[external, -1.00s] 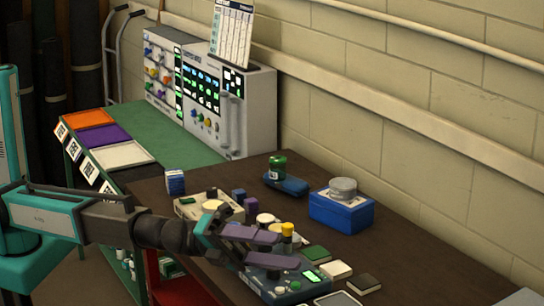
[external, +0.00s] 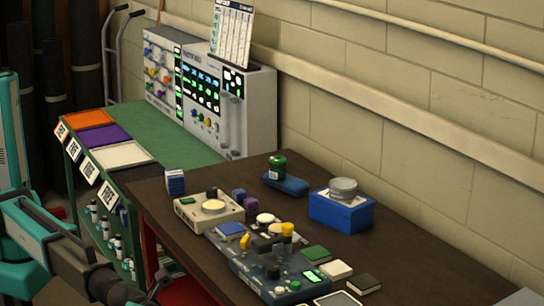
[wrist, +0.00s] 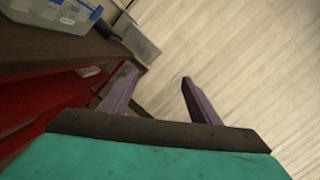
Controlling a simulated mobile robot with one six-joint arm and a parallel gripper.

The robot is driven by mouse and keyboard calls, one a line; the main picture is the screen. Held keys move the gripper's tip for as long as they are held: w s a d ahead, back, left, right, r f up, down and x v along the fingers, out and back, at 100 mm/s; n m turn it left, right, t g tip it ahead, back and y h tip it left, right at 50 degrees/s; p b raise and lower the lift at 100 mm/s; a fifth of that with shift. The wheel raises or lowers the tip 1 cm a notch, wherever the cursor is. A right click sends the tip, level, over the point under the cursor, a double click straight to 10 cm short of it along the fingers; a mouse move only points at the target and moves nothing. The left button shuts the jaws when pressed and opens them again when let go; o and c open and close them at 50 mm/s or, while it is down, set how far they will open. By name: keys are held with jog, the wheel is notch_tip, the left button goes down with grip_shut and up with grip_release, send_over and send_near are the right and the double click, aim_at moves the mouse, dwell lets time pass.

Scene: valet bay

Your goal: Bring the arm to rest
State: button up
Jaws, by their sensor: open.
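My gripper shows in the wrist view (wrist: 155,95) with its two purple fingers spread apart and nothing between them. Past the fingers are a pale floor and the red side of the bench. In the external view my arm is folded low at the bottom left, in front of the dark bench top (external: 420,262), and the fingers are cut off or hidden there. The arm is clear of the things on the bench.
On the bench stand a blue instrument board (external: 265,262), a cream device (external: 209,210), a blue box (external: 341,212) and a green jar (external: 277,167). A green bench (external: 170,135) with coloured trays and a control panel (external: 243,110) stands behind. In the wrist view, a clear bin (wrist: 50,14) sits at the bench edge.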

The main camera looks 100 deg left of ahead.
jog(key=w+a+f+n+y+p, duration=0.35)
jog(key=a+f+n+y, duration=0.7)
jog(key=a+f, duration=1.15)
jog(key=s+a+f+n+g+y+p, duration=0.1)
jog(key=s+a+f+n+g+y, duration=0.25)
jog(key=a+f, duration=0.6)
jog(key=s+a+f+n+g+p, duration=0.25)
jog(key=s+a+f+n, duration=0.35)
jog(key=a+f, duration=0.4)
jog(key=s+a+f+n+g+p, duration=0.1)
jog(key=s+a+f+n+g, duration=0.5)
jog(key=s, duration=0.5)
jog(key=s+a+f+n+g+p, duration=0.1)
jog(key=s+a+f+n+g, duration=0.15)
jog(key=s+a+f, duration=0.5)
jog(key=s+d+f+n+g+h+p, duration=0.1)
jog(key=s+n+g, duration=0.2)
jog(key=s, duration=1.1)
jog(key=s+d+f+n+g+h+p, duration=0.1)
jog(key=s+n, duration=0.4)
jog(key=s, duration=0.9)
jog(key=f+g+p, duration=0.1)
jog(key=g, duration=0.1)
jog(key=shift+s+g, duration=0.15)
jog(key=shift+g, duration=0.2)
